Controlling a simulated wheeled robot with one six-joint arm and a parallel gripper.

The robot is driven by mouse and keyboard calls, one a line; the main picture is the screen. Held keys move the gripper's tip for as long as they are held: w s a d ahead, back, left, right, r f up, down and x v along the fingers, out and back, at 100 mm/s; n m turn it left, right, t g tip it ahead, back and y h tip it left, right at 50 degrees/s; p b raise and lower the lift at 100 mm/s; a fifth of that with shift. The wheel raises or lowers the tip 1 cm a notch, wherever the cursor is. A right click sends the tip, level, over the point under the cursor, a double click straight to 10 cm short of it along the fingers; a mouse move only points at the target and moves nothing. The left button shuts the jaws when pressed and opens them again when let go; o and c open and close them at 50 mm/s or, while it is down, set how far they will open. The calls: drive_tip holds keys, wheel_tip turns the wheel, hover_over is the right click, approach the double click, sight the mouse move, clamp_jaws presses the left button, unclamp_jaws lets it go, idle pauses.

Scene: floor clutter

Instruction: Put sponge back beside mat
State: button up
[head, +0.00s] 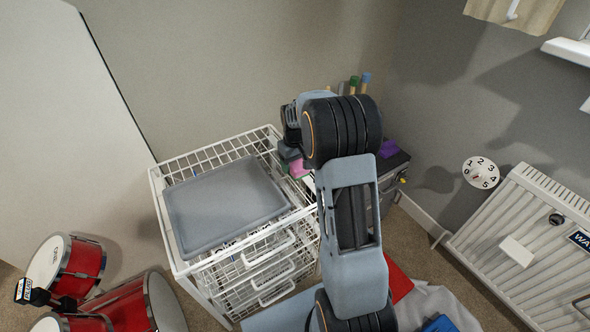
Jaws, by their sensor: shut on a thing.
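A pink block, which I take for the sponge (298,168), shows at the tip of my gripper (289,153), above the right edge of the white wire drawer unit. My gripper is shut on it; the fingers are small and partly hidden by my arm. The flat grey mat (225,205), which looks like a shallow tray, lies on top of the wire unit, to the left of my gripper. I cannot tell how high the sponge is above the wire top.
The white wire drawer unit (165,215) has a narrow bare strip right of the mat. A dark cabinet with a purple item (388,148) stands behind my arm. Red drums (80,262) stand at lower left. A white radiator (530,235) is at right.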

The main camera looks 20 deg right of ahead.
drive_tip(key=shift+s+f, duration=0.1)
drive_tip(key=shift+f, duration=1.3)
drive_tip(key=shift+f, duration=0.2)
drive_tip(key=o, duration=0.9)
